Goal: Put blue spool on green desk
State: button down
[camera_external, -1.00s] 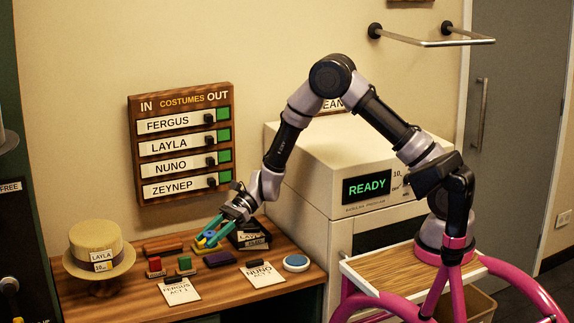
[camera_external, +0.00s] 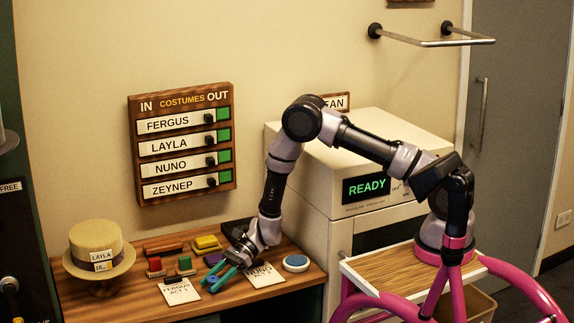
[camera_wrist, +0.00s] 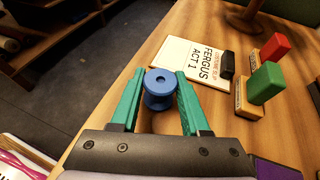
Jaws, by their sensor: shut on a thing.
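My gripper (camera_external: 211,281) is low over the front of the wooden-topped desk (camera_external: 110,299), between two paper slips. In the wrist view its green fingers (camera_wrist: 158,92) are shut on a blue spool (camera_wrist: 159,82), which sits between the fingertips with its round flange and centre hole facing the camera. I cannot tell whether the spool touches the desktop.
The FERGUS slip (camera_external: 180,291) lies left of my gripper and the NUNO slip (camera_external: 265,277) right. Red (camera_external: 155,264) and green (camera_external: 184,262) blocks stand behind. A yellow block (camera_external: 207,243), a straw hat (camera_external: 98,247) and a blue-white disc (camera_external: 296,263) are also on the desk.

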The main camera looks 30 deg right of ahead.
jog(key=shift+f, duration=0.15)
jog(key=shift+c, duration=1.9)
grip_release()
jog(key=shift+w+d+r, duration=0.15)
jog(key=shift+d+r, duration=0.05)
jog(key=shift+r, duration=0.05)
jog(key=v, duration=0.7)
